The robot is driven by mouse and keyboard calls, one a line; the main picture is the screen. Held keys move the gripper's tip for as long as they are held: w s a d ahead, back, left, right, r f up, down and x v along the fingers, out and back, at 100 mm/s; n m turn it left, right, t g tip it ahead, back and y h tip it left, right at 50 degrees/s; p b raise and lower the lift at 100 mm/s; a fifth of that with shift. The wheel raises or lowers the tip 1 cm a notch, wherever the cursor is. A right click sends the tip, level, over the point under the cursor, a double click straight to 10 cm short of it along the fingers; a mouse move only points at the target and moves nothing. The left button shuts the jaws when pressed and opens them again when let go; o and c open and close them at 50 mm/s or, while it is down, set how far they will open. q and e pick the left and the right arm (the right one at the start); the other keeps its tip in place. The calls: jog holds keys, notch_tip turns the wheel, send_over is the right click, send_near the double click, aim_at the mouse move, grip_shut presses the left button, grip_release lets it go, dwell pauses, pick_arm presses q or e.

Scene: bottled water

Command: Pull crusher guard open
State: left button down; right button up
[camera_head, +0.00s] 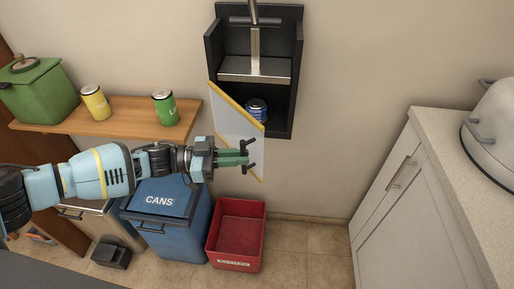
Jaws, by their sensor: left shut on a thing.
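The can crusher (208,47) is a dark wall-mounted frame with a metal press plate and a lever at the top. Its guard (229,119), a pale clear panel with a yellow edge, stands swung out to the left from the frame. A blue can (257,110) sits inside the crusher's lower space. My left gripper (246,158) reaches in from the left and is shut at the dark handle (250,145) on the guard. The fingers partly hide the handle. My right gripper is not in view.
Below are a blue CANS bin (180,227) and an empty-looking red crate (239,265). A white cabinet (400,200) stands at right.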

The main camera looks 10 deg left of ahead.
pick_arm(q)
jog(key=s+a+m+g, duration=0.1)
jog(key=s+a+g, duration=0.1)
jog(key=a, duration=0.3)
jog(key=shift+s+a+m+g+h, duration=0.3)
jog(key=shift+s+a+m+g, duration=0.05)
jog(key=shift+a+m+g, duration=0.05)
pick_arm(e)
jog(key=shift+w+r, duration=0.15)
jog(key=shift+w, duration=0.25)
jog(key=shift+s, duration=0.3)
pick_arm(q)
jog(key=c, duration=1.5)
grip_release()
jog(key=shift+o, duration=0.2)
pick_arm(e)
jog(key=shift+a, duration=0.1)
